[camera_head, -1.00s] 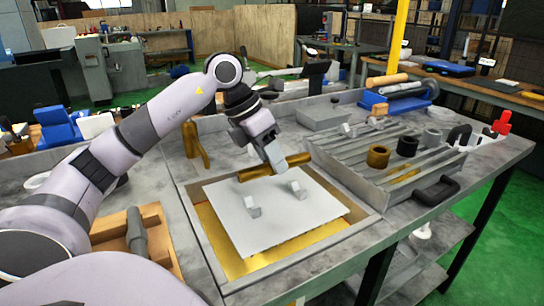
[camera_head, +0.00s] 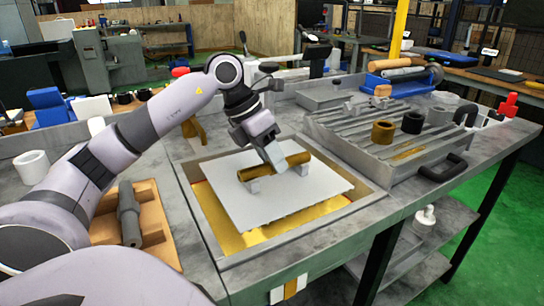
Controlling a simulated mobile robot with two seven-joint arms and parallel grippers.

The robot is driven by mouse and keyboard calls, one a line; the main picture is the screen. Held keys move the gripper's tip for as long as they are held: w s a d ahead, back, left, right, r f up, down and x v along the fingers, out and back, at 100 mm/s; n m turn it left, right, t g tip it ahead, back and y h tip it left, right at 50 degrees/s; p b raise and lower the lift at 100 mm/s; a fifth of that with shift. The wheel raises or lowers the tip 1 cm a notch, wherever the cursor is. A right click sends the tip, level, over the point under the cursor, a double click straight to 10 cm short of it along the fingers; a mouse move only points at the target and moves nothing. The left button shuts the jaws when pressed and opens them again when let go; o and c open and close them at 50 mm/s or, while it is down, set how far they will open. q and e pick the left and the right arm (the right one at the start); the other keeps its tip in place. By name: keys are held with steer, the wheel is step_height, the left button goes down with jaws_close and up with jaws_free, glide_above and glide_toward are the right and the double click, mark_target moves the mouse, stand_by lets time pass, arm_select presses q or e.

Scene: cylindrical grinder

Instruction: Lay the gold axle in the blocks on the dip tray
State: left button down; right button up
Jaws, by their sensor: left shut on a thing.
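The gold axle (camera_head: 289,163) lies across the two light grey blocks on the white plate of the dip tray. The left block (camera_head: 254,186) shows under the axle's left part, and the right block (camera_head: 303,169) shows near its right end. I cannot tell whether the axle fully touches both. My left gripper (camera_head: 275,163) comes down from above and is shut on the axle near its middle. The dip tray (camera_head: 318,206) is a pale tilted plate over a gold-coloured basin. My right gripper is not in view.
A ribbed grey rack (camera_head: 350,140) with a gold ring (camera_head: 382,132) and a dark ring (camera_head: 412,123) stands right of the tray. A wooden cradle (camera_head: 152,207) with a grey shaft (camera_head: 130,215) is at left. The plate's front part is clear.

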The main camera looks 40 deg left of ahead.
arm_select(q)
steer(key=shift+r, duration=0.1)
steer(key=c, duration=0.7)
jaws_free()
steer(key=v, duration=0.7)
steer(key=shift+p, duration=0.45)
